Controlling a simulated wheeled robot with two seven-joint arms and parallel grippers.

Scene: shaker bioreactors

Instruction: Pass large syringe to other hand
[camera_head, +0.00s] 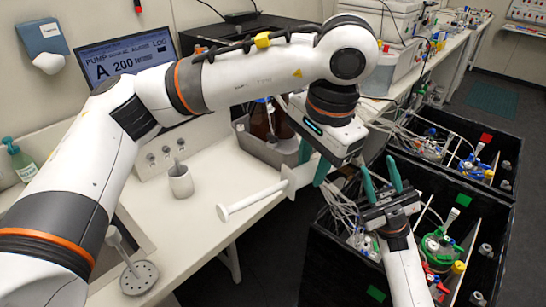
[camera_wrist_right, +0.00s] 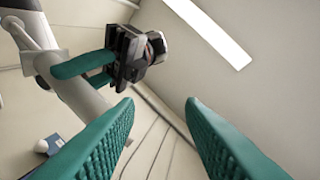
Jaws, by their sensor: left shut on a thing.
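The large syringe (camera_head: 252,199) is white and lies tilted in the air above the table's front edge in the head view. Its thin rod and round end point down to the left, and its wide flange is near my left gripper (camera_head: 314,166). My left gripper is shut on the syringe's thicker part, which is partly hidden by the fingers and wrist. My right gripper (camera_head: 378,165) is open and empty, its green fingers pointing up, to the right of the left gripper and apart from the syringe. The right wrist view shows its spread fingers (camera_wrist_right: 160,112) and the left gripper (camera_wrist_right: 82,70) beyond.
Black crates (camera_head: 508,215) with bottles and tubing stand below and right of my right gripper. A grey tray (camera_head: 283,152) with a brown bottle is behind the syringe. A monitor (camera_head: 125,60) is at the back.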

